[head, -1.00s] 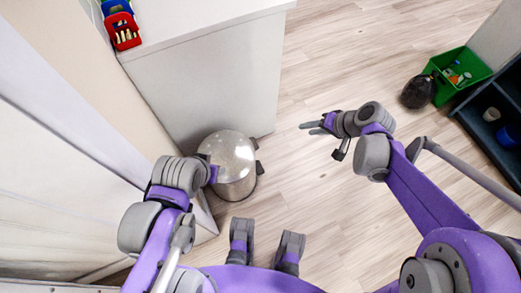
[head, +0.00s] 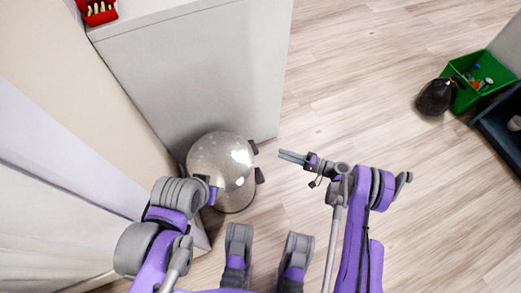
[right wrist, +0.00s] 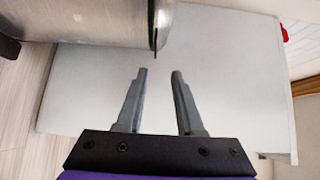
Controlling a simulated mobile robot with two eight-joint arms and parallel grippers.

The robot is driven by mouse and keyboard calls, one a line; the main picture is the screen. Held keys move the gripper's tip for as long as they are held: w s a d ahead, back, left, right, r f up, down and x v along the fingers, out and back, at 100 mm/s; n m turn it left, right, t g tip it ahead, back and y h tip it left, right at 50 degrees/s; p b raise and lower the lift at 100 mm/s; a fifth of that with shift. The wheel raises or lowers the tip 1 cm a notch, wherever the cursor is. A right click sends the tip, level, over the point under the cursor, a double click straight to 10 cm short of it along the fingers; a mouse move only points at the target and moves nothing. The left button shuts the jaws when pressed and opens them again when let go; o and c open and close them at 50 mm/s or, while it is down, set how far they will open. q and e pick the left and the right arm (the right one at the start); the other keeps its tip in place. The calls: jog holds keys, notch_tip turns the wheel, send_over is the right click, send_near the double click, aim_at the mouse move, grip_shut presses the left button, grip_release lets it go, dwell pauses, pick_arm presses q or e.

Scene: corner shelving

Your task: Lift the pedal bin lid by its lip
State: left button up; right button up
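The pedal bin (head: 238,195) is a shiny metal cylinder with a domed lid (head: 221,160), which looks closed. Two dark tabs stick out on its right side; I cannot tell which is the lip. My right gripper (head: 281,155) is right of the bin, apart from it and pointing left. In the right wrist view its fingers (right wrist: 159,72) are open and empty. There the bin body (right wrist: 90,18) lies across the top left, with the lid rim (right wrist: 162,20) just beyond the fingertips. My left gripper (head: 211,193) is at the bin's left front; its fingers are not clear.
A white cabinet (head: 205,75) stands right behind the bin, and a pale wall (head: 65,120) runs along the left. A black bag (head: 436,96), a green crate (head: 468,92) and a dark shelf (head: 488,128) are far right. The wooden floor (head: 365,75) between is clear.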

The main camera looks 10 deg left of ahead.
jog(key=w+a+f+b, duration=0.1)
jog(key=a+b, duration=0.1)
jog(key=a, duration=0.8)
jog(key=shift+w+a+f, duration=0.15)
jog(key=shift+w+a, duration=0.1)
jog(key=shift+a, duration=0.05)
grip_shut()
dwell(1.1)
